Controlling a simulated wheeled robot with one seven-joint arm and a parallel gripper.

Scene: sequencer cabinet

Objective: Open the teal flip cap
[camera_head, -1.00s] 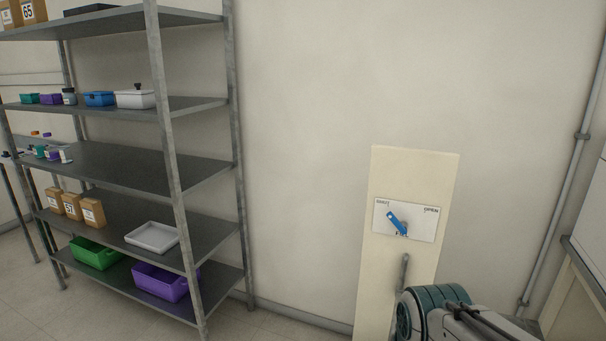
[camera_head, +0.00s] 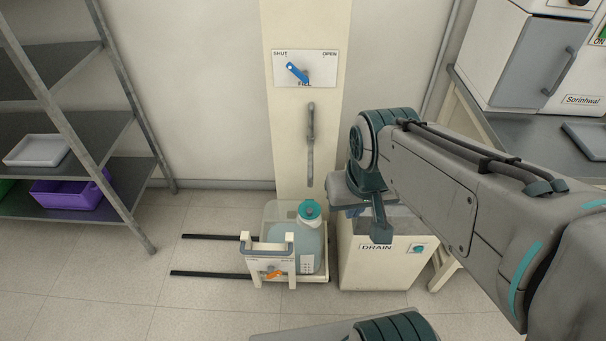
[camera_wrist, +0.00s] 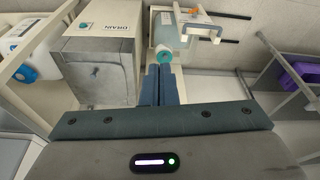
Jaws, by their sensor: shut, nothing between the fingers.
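The teal flip cap (camera_head: 309,211) tops a pale translucent jug (camera_head: 308,245), which stands upright in a low cart on the floor. The cap shows in the wrist view (camera_wrist: 163,55) just beyond my fingertips, apart from them as far as I can tell. My gripper (camera_head: 381,236) hangs to the right of the jug, in front of the drain box, above the cap's side of the cart. In the wrist view my gripper (camera_wrist: 158,70) has its two blue fingers together with nothing between them. Whether the cap's lid is raised cannot be made out.
The white cart (camera_head: 270,262) has a handle frame and an orange lever (camera_head: 272,274). The drain box (camera_head: 380,268) stands close right of the jug. A panel with a blue valve handle (camera_head: 297,73) is above. Floor at the left, around black rails (camera_head: 215,237), is clear.

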